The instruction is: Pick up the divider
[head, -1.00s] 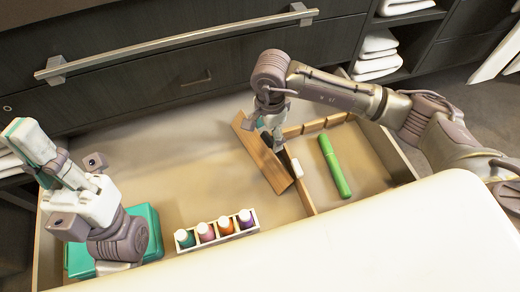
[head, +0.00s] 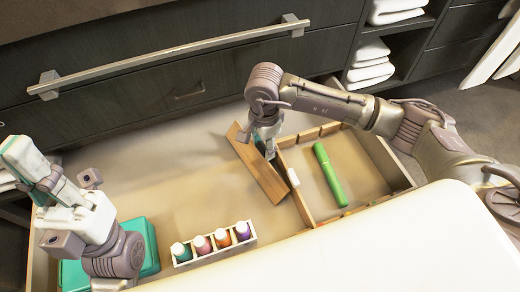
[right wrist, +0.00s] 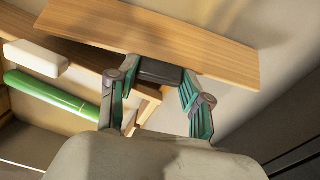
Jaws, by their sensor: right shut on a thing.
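The divider is a wooden board (head: 257,165) with a dark block (right wrist: 160,72) on its side, slanting inside the open drawer. It also shows in the right wrist view as a pale wooden plank (right wrist: 150,32) across the top. My right gripper (head: 266,150) reaches down at the divider's right side. In the right wrist view its two teal-padded fingers (right wrist: 157,85) stand either side of the dark block, shut on it. Whether the board's lower edge touches the drawer floor is unclear. My left gripper (head: 22,160) is above the drawer's left end, away from the divider; its jaw opening is unclear.
Right of the divider lie a white block (head: 293,178) and a green tube (head: 330,175), beside wooden partitions (head: 303,206). A rack of small bottles (head: 213,244) and a teal box (head: 143,232) stand at the front left. The drawer floor (head: 165,165) left of the divider is clear.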

